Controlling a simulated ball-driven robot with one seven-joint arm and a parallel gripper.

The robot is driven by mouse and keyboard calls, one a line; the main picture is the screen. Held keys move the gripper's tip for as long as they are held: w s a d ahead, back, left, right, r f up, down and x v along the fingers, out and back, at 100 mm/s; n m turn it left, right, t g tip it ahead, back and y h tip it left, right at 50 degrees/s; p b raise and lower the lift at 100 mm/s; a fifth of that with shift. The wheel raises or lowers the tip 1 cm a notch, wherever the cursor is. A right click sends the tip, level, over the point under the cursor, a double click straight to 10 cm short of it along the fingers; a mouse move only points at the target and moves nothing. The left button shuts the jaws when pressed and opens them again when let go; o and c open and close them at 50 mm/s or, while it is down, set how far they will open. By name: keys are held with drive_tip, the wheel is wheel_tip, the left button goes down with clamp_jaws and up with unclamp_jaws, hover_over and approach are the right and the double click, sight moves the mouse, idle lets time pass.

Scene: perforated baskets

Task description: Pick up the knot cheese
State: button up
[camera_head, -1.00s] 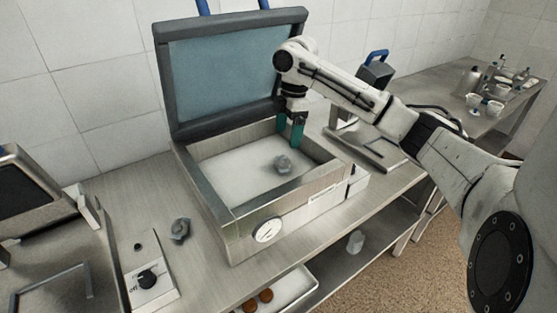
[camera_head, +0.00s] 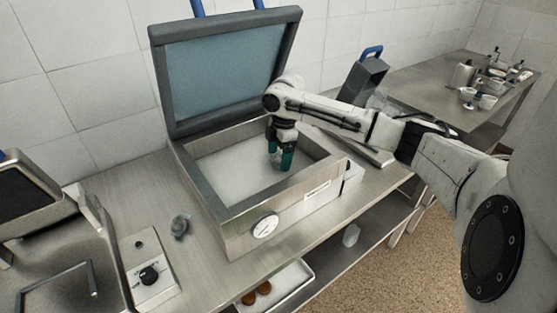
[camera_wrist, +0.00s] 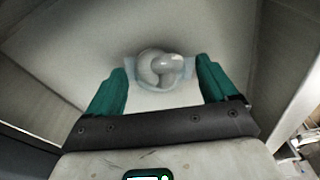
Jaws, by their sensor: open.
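The knot cheese (camera_wrist: 158,68) is a pale grey twisted knot on the white floor of the metal box (camera_head: 222,218). In the wrist view it lies just beyond and between my two green fingers. In the head view my gripper (camera_head: 280,160) is down inside the box, and its fingers mostly hide the knot. My gripper also shows in the wrist view (camera_wrist: 160,92), open with a wide gap between the fingertips. I cannot tell whether a finger touches the knot.
The box's lid (camera_head: 228,75) stands open at the back. The box walls surround my gripper. A similar grey knot (camera_head: 181,226) lies on the counter left of the box. A shelf below holds a tray (camera_head: 285,290) with brown round items.

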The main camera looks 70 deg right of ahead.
drive_tip(key=shift+c, duration=0.5)
drive_tip(key=c, duration=1)
drive_tip(key=shift+c, duration=0.2)
drive_tip(key=shift+r, duration=0.15)
drive_tip(key=shift+r+b, duration=0.5)
drive_tip(key=shift+r, duration=0.1)
drive_tip(key=s+a+r+b, duration=0.2)
drive_tip(key=s+a+r, duration=0.7)
drive_tip(key=a+r, duration=0.1)
drive_tip(key=shift+s+r+b, duration=0.3)
drive_tip(key=shift+r+b, duration=0.1)
drive_tip(key=shift+r, duration=0.4)
